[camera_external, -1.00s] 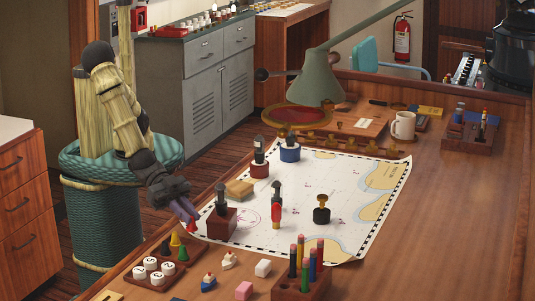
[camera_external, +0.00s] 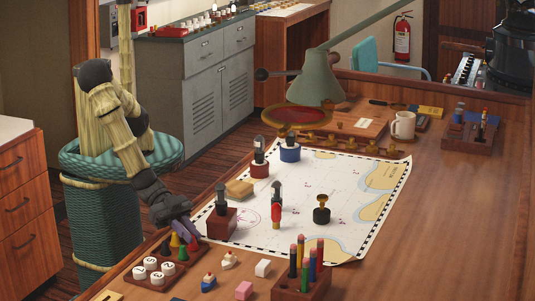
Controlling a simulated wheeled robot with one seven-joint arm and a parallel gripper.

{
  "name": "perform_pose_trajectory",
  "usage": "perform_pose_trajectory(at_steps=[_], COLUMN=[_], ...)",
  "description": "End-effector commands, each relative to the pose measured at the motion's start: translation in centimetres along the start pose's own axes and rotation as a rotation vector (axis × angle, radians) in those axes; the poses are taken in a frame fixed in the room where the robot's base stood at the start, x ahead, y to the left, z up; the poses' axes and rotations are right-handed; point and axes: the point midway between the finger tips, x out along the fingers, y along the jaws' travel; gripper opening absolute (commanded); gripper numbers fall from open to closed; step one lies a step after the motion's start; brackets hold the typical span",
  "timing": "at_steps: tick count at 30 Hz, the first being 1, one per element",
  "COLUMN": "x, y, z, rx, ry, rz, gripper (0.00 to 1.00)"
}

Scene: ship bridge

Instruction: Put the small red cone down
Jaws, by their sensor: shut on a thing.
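The small red cone (camera_external: 193,243) is at the tips of my gripper (camera_external: 189,230), which is shut on it. The cone is low over the right back part of a dark wooden board (camera_external: 157,284) at the table's near left. Whether its base touches the board I cannot tell. A yellow cone (camera_external: 175,240) stands just left of it, and a green cone (camera_external: 183,254) stands just in front. My gripper points down and to the right, and its fingers hide the top of the red cone.
White numbered pieces (camera_external: 153,263) stand on the board's front part. Small boat-shaped pieces (camera_external: 208,282) and a pencil block (camera_external: 300,287) lie further right. Bare table separates them.

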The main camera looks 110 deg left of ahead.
Motion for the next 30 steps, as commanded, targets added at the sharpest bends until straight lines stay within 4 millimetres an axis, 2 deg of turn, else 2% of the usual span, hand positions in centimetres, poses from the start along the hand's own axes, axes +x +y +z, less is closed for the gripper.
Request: perform_pose_trajectory(at_steps=[6, 7, 10, 23, 30], x=[0.1, 0.1, 0.1, 0.1, -3.6], y=[0.0, 0.0, 0.0, 0.0, 0.1], z=[0.3, 0.3, 0.2, 0.3, 0.4], rx=[0.000, 0.000, 0.000, 0.005, -0.001], ry=[0.000, 0.000, 0.000, -0.001, 0.000], rz=[0.000, 0.000, 0.000, 0.000, 0.002], gripper=[0.00, 0.18, 0.37, 0.37, 0.37])
